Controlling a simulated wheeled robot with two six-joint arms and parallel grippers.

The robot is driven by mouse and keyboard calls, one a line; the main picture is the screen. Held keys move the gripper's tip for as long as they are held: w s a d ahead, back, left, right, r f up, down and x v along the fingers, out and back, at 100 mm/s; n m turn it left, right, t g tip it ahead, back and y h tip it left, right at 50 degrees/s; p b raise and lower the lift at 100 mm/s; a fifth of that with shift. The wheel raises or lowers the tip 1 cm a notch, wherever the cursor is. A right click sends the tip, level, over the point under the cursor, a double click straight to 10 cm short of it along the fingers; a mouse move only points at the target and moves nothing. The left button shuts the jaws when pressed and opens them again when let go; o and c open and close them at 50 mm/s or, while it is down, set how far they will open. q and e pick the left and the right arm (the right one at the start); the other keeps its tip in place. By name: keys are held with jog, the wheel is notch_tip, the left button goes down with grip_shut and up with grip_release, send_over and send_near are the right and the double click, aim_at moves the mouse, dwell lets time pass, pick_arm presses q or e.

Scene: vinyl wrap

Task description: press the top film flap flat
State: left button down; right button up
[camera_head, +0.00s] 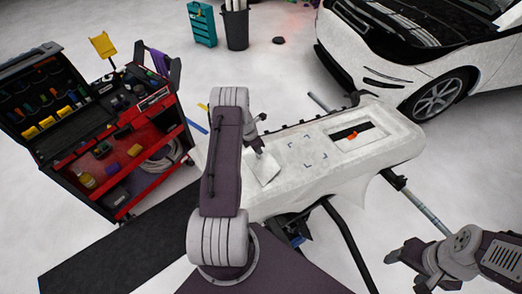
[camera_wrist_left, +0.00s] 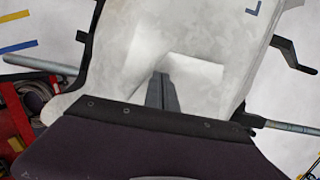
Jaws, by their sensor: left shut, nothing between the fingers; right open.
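A white, film-covered car panel (camera_head: 290,192) lies on a stand. A pale film flap (camera_head: 266,172) shows at its left end, partly hidden by my left arm. The flap also shows in the left wrist view (camera_wrist_left: 192,78), with a raised or folded edge. My left gripper (camera_head: 259,152) is over the panel beside the flap. In the left wrist view its fingers (camera_wrist_left: 162,80) are together and empty, with the tips at the flap; I cannot tell whether they touch it. My right gripper (camera_head: 393,251) is open and empty, at the lower right, away from the panel.
Blue corner marks (camera_head: 308,151) lie on the panel's middle. An orange tool (camera_head: 352,135) is by the dark opening at its right. A red tool cart (camera_head: 150,150) stands left, a white car (camera_head: 400,70) at the back right. Stand bars (camera_head: 425,212) stick out.

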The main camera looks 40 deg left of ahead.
pick_arm(q)
jog(key=s+d+r+m+h+b, duration=0.25)
jog(key=s+r+m, duration=0.25)
jog(key=r+m, duration=0.75)
jog(key=s+a+m+t+y+b, duration=0.1)
jog(key=s+a+m+t+b, duration=0.2)
jog(key=s+a+m+b, duration=0.3)
send_over(251, 161)
jog(key=shift+n, duration=0.25)
notch_tip(251, 161, down, 11)
jog(key=shift+a+f+p, duration=0.1)
jog(key=shift+f+p, duration=0.1)
jog(key=shift+p, duration=0.1)
pick_arm(e)
notch_tip(251, 161, down, 8)
jog(key=shift+s+a, duration=0.25)
jog(key=shift+a, duration=0.05)
jog(key=shift+r, duration=0.1)
